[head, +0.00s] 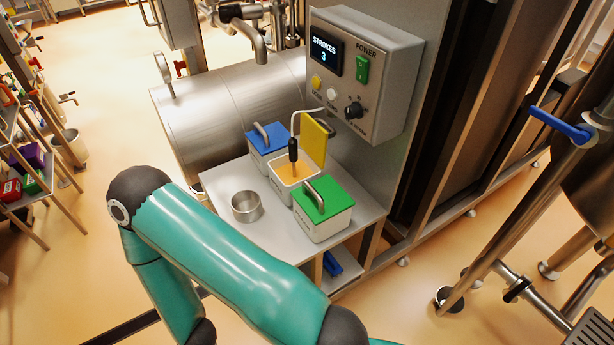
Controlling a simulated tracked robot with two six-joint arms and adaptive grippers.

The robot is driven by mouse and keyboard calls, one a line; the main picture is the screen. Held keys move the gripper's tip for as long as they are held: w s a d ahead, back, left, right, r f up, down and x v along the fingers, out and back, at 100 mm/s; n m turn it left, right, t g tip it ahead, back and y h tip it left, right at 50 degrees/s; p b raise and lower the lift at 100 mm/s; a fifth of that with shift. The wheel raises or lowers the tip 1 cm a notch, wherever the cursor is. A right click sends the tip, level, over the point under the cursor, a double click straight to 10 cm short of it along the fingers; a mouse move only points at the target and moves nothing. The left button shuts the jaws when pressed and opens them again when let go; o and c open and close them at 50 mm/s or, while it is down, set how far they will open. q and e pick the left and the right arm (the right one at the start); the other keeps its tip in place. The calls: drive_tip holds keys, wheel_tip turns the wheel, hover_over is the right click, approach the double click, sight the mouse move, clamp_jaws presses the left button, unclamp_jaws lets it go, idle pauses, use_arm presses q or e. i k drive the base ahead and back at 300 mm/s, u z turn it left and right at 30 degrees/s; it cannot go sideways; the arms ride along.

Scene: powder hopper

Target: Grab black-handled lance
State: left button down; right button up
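The black-handled lance (293,151) stands nearly upright in the middle container (292,184), which holds orange-yellow powder. Its thin lower end goes down into the powder, and a pale hose or cable runs from its top towards the control box. The container's yellow lid (313,143) is raised behind it. My teal arm crosses the foreground in front of the shelf; both of its visible ends run down out of the picture. Neither of my grippers is in view, and nothing of mine touches the lance.
A blue-lidded container (268,138) and a green-lidded container (322,208) flank the open one. An empty metal cup (246,207) stands at left on the steel shelf (222,182). The control box (366,75), reading STROKES 3, overhangs behind. A steel drum (215,110) stands behind left.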

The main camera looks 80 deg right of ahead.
sight(293, 143)
drive_tip(key=z, duration=0.8)
drive_tip(key=k, duration=0.65)
drive_tip(key=z, duration=0.65)
drive_tip(key=i, duration=0.5)
drive_tip(key=k, duration=0.5)
drive_tip(key=z, duration=0.05)
drive_tip(key=i, duration=0.3)
drive_tip(key=z, duration=0.1)
